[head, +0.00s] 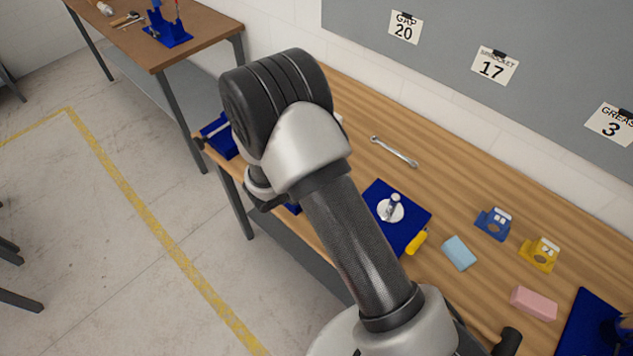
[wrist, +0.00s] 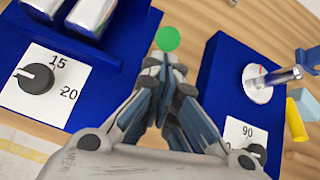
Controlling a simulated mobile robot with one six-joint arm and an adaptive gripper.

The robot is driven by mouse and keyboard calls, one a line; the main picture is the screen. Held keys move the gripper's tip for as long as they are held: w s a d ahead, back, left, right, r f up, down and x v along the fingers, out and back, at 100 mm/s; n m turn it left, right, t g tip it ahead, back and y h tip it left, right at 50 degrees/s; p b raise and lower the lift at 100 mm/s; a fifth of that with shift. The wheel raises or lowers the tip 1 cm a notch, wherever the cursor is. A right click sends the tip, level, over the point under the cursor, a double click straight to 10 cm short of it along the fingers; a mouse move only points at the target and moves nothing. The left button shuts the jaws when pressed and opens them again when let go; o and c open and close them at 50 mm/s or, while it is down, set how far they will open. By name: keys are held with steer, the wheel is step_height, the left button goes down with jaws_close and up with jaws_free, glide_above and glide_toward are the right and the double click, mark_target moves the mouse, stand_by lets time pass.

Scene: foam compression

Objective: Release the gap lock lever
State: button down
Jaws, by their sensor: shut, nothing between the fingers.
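My gripper (wrist: 165,62) is shut and empty, pointing between two blue fixtures in the wrist view. A green round disc (wrist: 167,39) shows just beyond the fingertips; I cannot tell whether it is the end of the lock lever. The left blue fixture (wrist: 108,75) carries two metal rollers (wrist: 92,15) and a black dial knob (wrist: 36,78) on a white plate marked 15 and 20. No lever arm is clearly seen. In the head view, my arm hides my gripper and part of the left fixture (head: 214,128).
Right of my gripper, another blue fixture (wrist: 228,72) has a white disc with a metal post and a 90 dial. A yellow handle (head: 417,241), a wrench (head: 394,151), blue foam (head: 459,253), pink foam (head: 534,303) and two brackets lie on the wooden bench.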

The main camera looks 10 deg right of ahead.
steer(key=shift+w+d+r+g+y+p, duration=0.6)
steer(key=shift+d+r+p, duration=0.35)
steer(key=shift+p, duration=0.3)
steer(key=shift+w+d+r+g+y+p, duration=0.4)
steer(key=shift+w+d+r+y+p, duration=0.3)
steer(key=shift+d+r+p, duration=0.4)
steer(key=shift+a, duration=0.15)
steer(key=p+v, duration=0.6)
steer(key=v, duration=0.3)
steer(key=shift+r+p, duration=0.4)
steer(key=shift+r, duration=0.05)
